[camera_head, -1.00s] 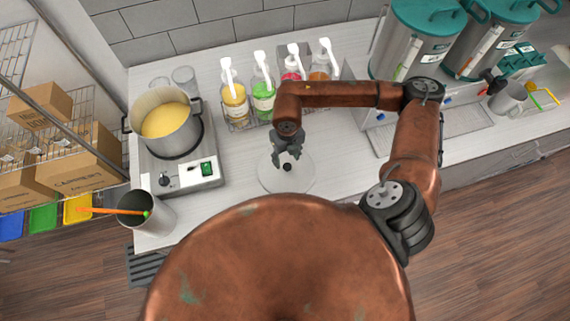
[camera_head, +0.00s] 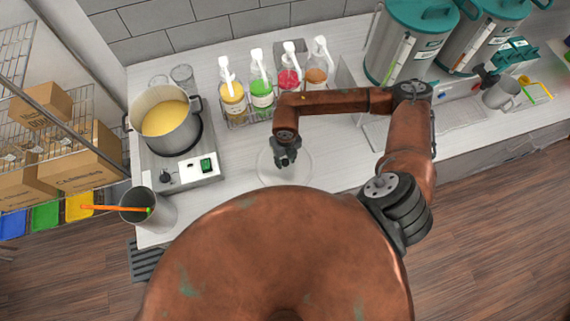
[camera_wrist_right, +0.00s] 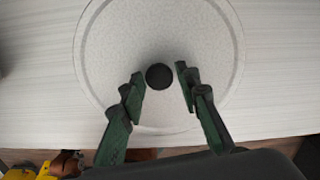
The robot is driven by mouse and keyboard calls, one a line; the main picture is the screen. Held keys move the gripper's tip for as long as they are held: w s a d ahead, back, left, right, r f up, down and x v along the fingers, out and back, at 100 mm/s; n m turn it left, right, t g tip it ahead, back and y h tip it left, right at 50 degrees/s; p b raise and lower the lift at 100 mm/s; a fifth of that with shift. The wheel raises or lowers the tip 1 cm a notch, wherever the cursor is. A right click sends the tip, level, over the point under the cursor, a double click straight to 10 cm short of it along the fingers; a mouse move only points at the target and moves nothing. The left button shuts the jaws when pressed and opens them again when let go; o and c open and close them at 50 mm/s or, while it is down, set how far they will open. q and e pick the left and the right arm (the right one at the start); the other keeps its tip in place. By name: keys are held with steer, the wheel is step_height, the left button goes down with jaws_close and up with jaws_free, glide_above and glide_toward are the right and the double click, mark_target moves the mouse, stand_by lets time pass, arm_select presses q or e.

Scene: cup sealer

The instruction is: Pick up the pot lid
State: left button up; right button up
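The pot lid (camera_head: 300,170) is a clear glass disc with a dark round knob, lying flat on the white counter right of the hot plate. In the right wrist view the lid (camera_wrist_right: 105,60) fills the upper middle, and its black knob (camera_wrist_right: 159,76) shows between the fingertips. My right gripper (camera_head: 285,160) is right above the lid and hides the knob in the head view. In the right wrist view the right gripper (camera_wrist_right: 160,78) is open, with a gap on both sides of the knob. My left gripper is not in view.
A steel pot (camera_head: 172,142) of yellow liquid stands on a hot plate (camera_head: 200,188) at left. Several pump bottles (camera_head: 262,92) stand in a rack behind the lid. A grey cup (camera_head: 138,206) with an orange stick is at the front left. Large teal-lidded dispensers (camera_head: 405,50) stand at right.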

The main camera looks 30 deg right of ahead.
jaws_close()
stand_by(0.3)
